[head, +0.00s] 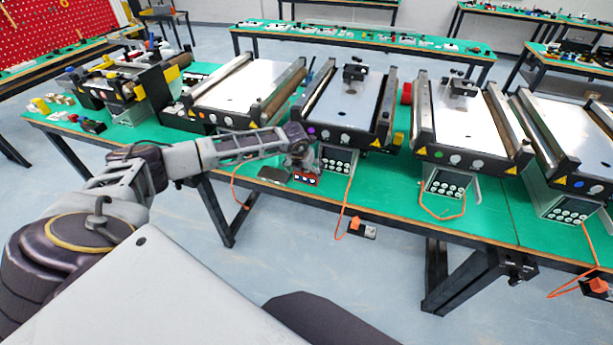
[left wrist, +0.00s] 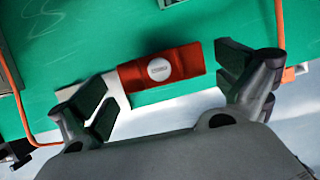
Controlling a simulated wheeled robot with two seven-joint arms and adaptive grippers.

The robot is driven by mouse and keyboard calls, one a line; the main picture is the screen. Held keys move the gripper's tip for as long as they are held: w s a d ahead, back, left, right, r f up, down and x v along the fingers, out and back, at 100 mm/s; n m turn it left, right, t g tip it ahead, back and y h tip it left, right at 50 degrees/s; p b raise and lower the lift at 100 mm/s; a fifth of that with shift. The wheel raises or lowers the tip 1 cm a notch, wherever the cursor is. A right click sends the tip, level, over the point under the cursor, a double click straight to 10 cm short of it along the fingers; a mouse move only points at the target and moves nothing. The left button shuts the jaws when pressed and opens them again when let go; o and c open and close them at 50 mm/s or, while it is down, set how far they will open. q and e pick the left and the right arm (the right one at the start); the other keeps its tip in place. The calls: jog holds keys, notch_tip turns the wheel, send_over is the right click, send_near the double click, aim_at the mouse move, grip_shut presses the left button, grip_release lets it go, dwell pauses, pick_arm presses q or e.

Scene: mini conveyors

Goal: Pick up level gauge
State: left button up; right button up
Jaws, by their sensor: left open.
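The level gauge appears to be the red block (left wrist: 160,69) with a round white face and a pale part at its left end, lying on the green table top in the left wrist view. It also shows as a small red thing (head: 308,180) near the table's front edge in the head view. My left gripper (left wrist: 165,88) is open, with one finger near each end of the block. In the head view my left gripper (head: 301,155) is just over the block and hides part of that spot. Contact cannot be told. My right gripper is not in view.
Several mini conveyors, one of them (head: 348,105) just behind the gripper, stand on the green table (head: 400,195). A control box (head: 338,160) is close to the right of the block. A dark flat thing (head: 274,174) lies to its left. Orange cables (head: 350,200) hang over the front edge.

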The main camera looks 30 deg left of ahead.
aim_at(306, 171)
pick_arm(q)
jog(key=shift+x, duration=1.65)
jog(key=shift+w, duration=0.1)
jog(key=shift+r, duration=0.1)
jog(key=c, duration=0.9)
